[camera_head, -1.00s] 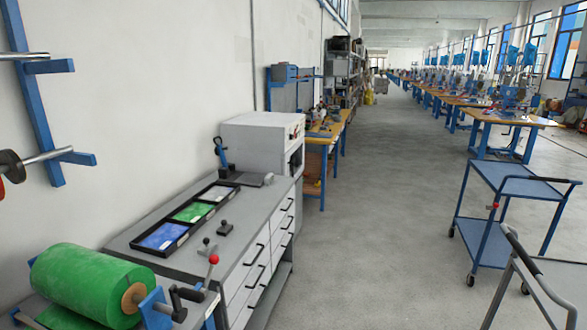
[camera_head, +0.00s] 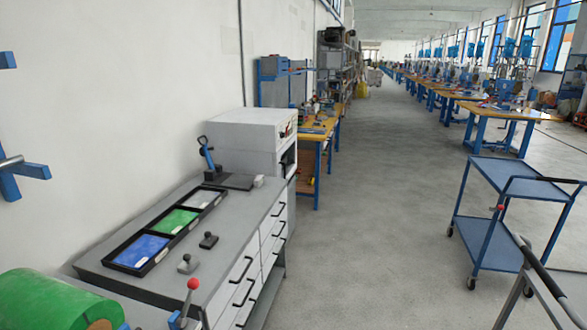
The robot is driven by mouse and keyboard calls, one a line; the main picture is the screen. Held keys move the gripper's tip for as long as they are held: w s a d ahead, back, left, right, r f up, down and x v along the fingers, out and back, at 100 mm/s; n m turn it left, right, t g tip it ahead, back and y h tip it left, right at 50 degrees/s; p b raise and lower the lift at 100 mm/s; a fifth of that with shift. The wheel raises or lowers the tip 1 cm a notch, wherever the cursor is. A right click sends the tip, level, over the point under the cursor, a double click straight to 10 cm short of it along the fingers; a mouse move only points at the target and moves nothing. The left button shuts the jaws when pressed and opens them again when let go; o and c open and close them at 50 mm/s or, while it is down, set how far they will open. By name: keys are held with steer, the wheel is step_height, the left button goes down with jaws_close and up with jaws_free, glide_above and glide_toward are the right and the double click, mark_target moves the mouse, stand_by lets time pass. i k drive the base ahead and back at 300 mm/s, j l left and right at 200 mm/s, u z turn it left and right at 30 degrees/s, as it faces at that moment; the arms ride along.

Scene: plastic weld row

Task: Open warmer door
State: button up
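The warmer looks to be the white box-shaped unit (camera_head: 245,140) at the far end of the grey workbench against the left wall. Its front faces right, toward the aisle, and shows at a steep angle. A red mark and a dark opening or panel (camera_head: 288,160) show on that front. I cannot tell at this angle whether the door is open or shut. My gripper does not show in this view.
The grey bench (camera_head: 130,272) has white drawers with black handles, a tray (camera_head: 170,233) of blue, green and pale sheets, and small dark tools. A green roll (camera_head: 55,300) is at lower left. A blue cart (camera_head: 510,210) stands right. The grey aisle floor (camera_head: 370,190) between is clear.

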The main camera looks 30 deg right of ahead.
mark_target(277, 163)
steer(key=i+l+z, duration=0.25)
steer(key=i+l, duration=0.25)
steer(key=i, duration=0.6)
steer(key=i+l+z, duration=0.25)
steer(key=i, duration=0.95)
steer(key=i+l+z, duration=0.2)
steer(key=i, duration=0.95)
